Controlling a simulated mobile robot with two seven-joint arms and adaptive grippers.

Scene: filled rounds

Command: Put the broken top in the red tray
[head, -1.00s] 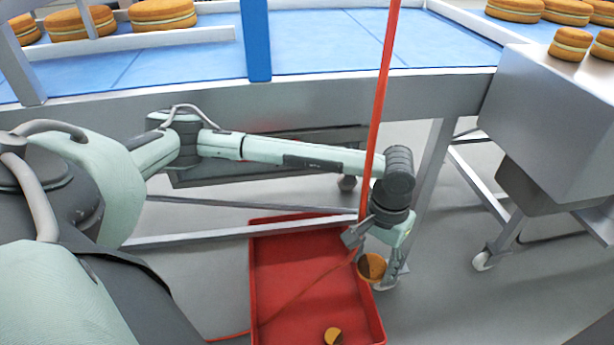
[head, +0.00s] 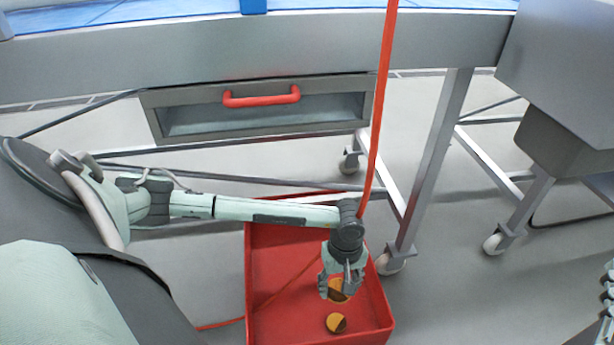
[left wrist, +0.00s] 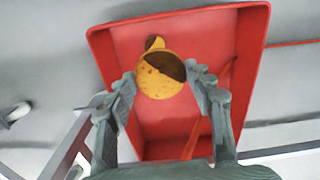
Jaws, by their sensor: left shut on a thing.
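The broken top (head: 338,293) is a round orange-brown piece with a dark broken patch. My left gripper (head: 336,284) is shut on it and holds it over the red tray (head: 262,290). In the left wrist view the broken top (left wrist: 158,80) sits between the two fingers (left wrist: 163,82), with the tray (left wrist: 128,40) behind it. The fingers partly hide the top in the head view. Another small orange and dark piece (head: 336,323) lies in the tray near its front. It shows partly behind the held top in the left wrist view (left wrist: 154,42).
A red cord (head: 379,110) hangs down beside my left arm and a thin red line crosses the tray to the floor. A drawer with a red handle (head: 262,97) is under the conveyor frame (head: 200,60). A metal leg with a caster (head: 392,262) stands right of the tray.

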